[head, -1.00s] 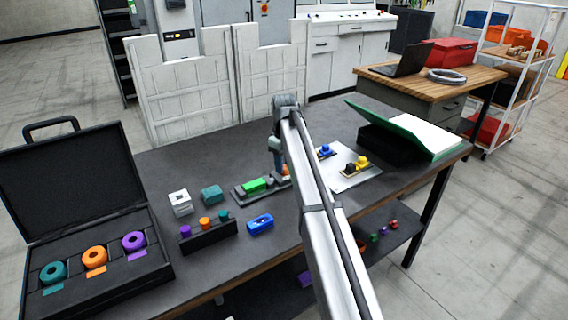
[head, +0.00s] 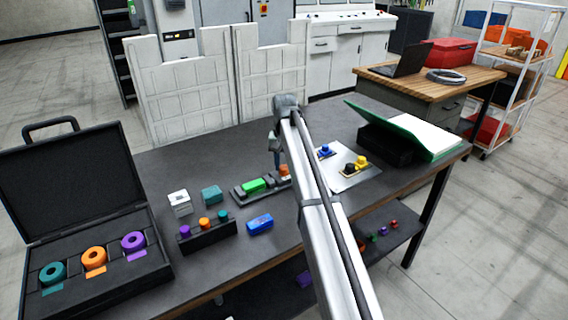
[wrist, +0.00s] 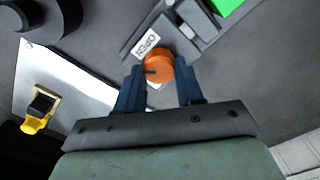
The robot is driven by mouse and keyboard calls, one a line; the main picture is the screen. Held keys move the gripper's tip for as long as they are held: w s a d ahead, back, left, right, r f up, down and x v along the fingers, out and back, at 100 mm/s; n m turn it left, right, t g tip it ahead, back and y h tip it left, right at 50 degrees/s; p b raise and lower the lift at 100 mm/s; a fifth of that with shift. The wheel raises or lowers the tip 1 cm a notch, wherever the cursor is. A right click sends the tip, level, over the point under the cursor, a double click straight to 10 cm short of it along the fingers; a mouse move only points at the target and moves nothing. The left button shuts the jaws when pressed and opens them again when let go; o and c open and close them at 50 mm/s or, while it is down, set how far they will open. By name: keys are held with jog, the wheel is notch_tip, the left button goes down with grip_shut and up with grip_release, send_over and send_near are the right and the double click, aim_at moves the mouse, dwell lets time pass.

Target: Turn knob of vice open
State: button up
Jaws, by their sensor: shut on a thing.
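The vice (head: 243,193) lies on the dark table with a green block (head: 254,185) in it. Its orange knob (head: 284,170) is at the right end, partly hidden by my arm. My gripper (head: 279,167) points down at the knob. In the wrist view the round orange knob (wrist: 159,67) sits between the two blue fingers of my gripper (wrist: 160,86), which are shut on it. A dark mark shows on the knob. A white label reading OPEN (wrist: 146,43) is beside it, and the green block (wrist: 228,4) is at the top edge.
A white plate (head: 356,181) with blue and yellow-black parts is to the right. A blue block (head: 260,223), a rack of coloured pegs (head: 208,237), a teal block (head: 211,194) and a white block (head: 179,198) are nearer left. An open black case (head: 75,200) stands far left.

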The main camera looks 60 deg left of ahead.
aim_at(285, 166)
jog(key=m, duration=0.3)
jog(key=shift+m, duration=2.2)
jog(key=shift+w, duration=0.1)
jog(key=o, duration=1)
jog(key=shift+o, duration=0.2)
notch_tip(285, 166, up, 14)
